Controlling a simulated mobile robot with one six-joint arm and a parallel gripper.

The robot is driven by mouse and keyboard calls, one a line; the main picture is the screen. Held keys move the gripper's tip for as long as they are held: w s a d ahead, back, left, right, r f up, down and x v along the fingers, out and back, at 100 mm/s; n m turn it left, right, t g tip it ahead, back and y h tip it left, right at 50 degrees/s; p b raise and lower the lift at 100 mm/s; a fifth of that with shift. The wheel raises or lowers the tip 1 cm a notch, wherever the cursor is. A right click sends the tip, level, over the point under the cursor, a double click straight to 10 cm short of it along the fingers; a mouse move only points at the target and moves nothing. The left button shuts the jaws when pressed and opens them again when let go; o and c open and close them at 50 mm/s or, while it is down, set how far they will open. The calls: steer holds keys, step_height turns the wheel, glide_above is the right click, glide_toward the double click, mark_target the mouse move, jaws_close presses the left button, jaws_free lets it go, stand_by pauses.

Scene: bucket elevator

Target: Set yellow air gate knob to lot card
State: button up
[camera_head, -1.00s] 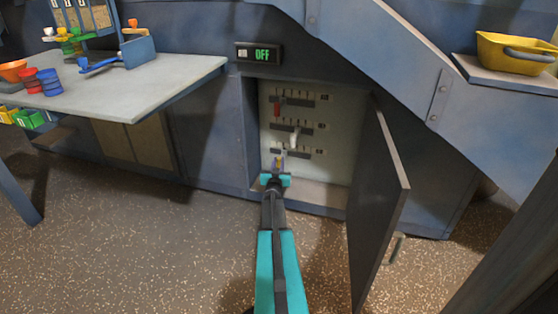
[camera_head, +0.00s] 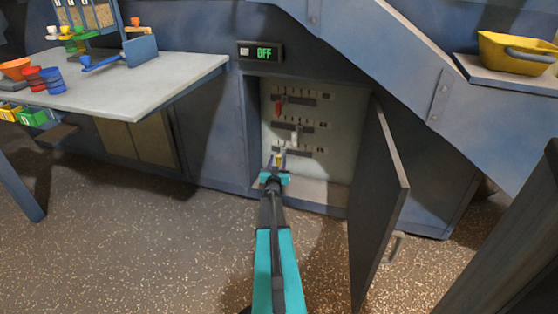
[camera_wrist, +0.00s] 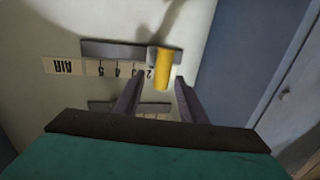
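The yellow air gate knob (camera_wrist: 162,68) sits on a dark slot above a numbered strip marked AIR (camera_wrist: 66,67), upside down in the wrist view; it stands near the 2. In the head view the yellow knob (camera_head: 278,160) is the lowest of three on the panel, at the left part of its scale. My gripper (camera_wrist: 158,84) is open, its fingers on either side of the knob with gaps showing; it also shows at the panel in the head view (camera_head: 279,161). I cannot identify a lot card for certain.
A red knob (camera_head: 279,107) and a white knob (camera_head: 297,131) sit on scales above. The open cabinet door (camera_head: 378,205) stands to the right of my arm. A table (camera_head: 150,85) with cups is at left.

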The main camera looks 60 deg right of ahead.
steer(key=shift+p+v, duration=0.35)
steer(key=shift+v, duration=0.45)
steer(key=p+v, duration=0.3)
steer(key=v, duration=0.9)
steer(key=shift+p, duration=0.35)
steer(key=shift+a, duration=0.1)
